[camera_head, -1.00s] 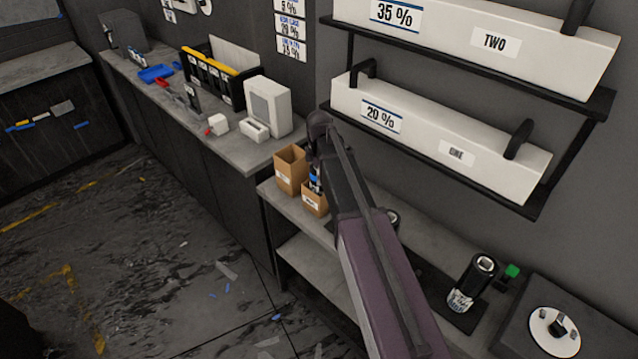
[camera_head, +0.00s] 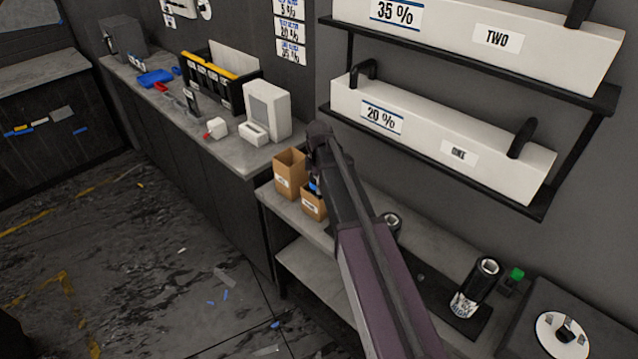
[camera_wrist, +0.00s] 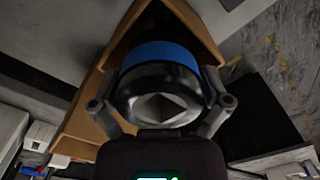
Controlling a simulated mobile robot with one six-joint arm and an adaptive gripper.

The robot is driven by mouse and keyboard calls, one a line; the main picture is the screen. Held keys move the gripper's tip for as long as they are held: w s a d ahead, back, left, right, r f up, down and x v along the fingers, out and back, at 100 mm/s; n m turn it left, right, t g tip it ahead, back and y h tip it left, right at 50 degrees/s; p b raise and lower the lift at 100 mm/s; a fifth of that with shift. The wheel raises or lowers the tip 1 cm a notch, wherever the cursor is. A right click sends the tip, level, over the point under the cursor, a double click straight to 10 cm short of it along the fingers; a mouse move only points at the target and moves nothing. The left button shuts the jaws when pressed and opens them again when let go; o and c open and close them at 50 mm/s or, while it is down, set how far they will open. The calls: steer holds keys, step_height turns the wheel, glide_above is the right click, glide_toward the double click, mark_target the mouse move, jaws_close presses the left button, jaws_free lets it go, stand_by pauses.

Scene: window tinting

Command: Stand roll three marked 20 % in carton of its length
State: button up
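My gripper (camera_wrist: 160,108) is shut on a black roll (camera_wrist: 126,88) with a blue band (camera_wrist: 160,53) and a hollow end facing the wrist camera. In the head view my gripper is over the short carton (camera_head: 312,209), and a bit of blue shows at that carton's mouth. The roll's far end is hidden, so its depth in the carton cannot be told. A taller carton (camera_head: 287,178) stands just behind and left. Another black roll (camera_head: 474,290) with a white label stands upright on the bench at right. The marks on the rolls are not readable.
A further dark roll (camera_head: 391,221) shows partly behind my arm. A green-capped item (camera_head: 514,277) and a box with a white disc (camera_head: 560,338) are at right. Shelves with white boxes (camera_head: 440,140) overhang the bench.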

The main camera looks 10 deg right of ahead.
steer(key=shift+r, duration=0.1)
stand_by(0.3)
step_height(320, 180, up, 12)
steer(key=p, duration=1.2)
stand_by(0.8)
steer(key=s+m, duration=1.5)
steer(key=s, duration=0.6)
steer(key=shift+s+m, duration=0.15)
steer(key=shift+m, duration=0.25)
step_height(320, 180, down, 5)
steer(key=b, duration=0.5)
